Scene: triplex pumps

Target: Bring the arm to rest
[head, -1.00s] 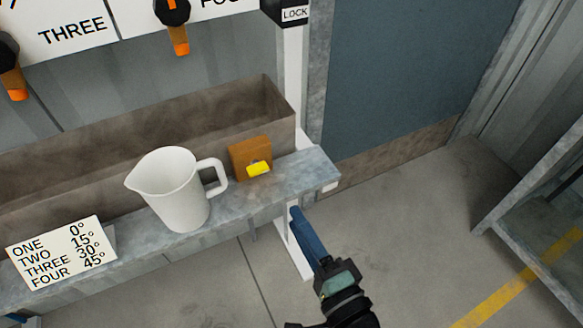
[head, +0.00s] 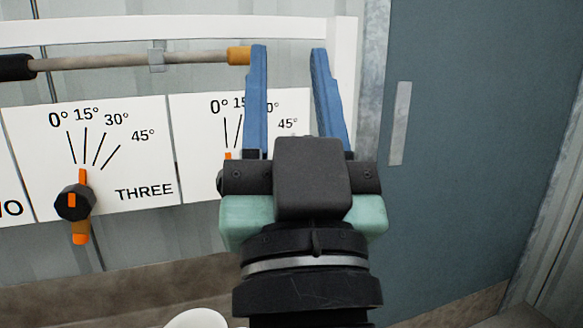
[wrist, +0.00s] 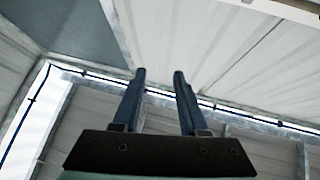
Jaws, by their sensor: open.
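My gripper (head: 288,52) is raised in front of the white panel in the head view, its two blue fingers pointing up. The fingers are apart with nothing between them. In the wrist view my gripper (wrist: 160,75) also shows open and empty, against the ceiling and upper walls. It hides part of the dial plate with marks from 0° to 45° at the right, whose knob I cannot see.
The plate THREE (head: 145,191) has a black knob (head: 74,203) with orange marks. A rod with an orange end (head: 239,56) runs above, close to the left finger. A white rim (head: 196,319) shows at the bottom. A blue-grey door (head: 460,150) with a handle (head: 399,123) stands right.

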